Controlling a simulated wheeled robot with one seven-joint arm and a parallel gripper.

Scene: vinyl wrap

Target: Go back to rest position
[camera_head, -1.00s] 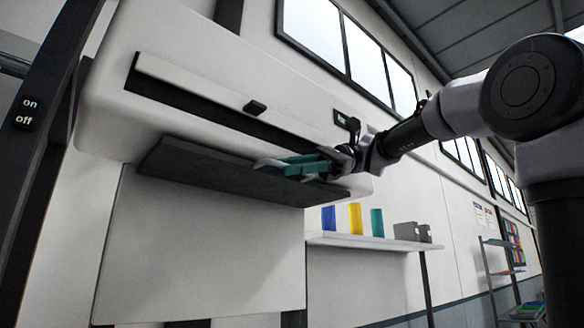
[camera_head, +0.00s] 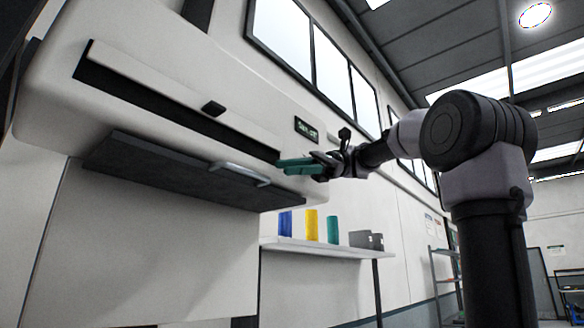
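My gripper (camera_head: 282,166), with teal fingers, is raised in front of the right end of a large white machine (camera_head: 150,50). It is to the right of the light handle (camera_head: 240,173) on the machine's dark grey flap (camera_head: 170,175), and looks apart from it. No object shows in the gripper. The gap between its fingers is too small to make out. My arm reaches in from the right, bent at the elbow.
A white wall shelf (camera_head: 310,247) below holds a blue roll (camera_head: 285,222), a yellow roll (camera_head: 312,225), a teal roll (camera_head: 333,230) and grey boxes (camera_head: 366,240). A dark knob (camera_head: 213,109) sticks out of the machine's front. A metal rack (camera_head: 447,280) stands farther back.

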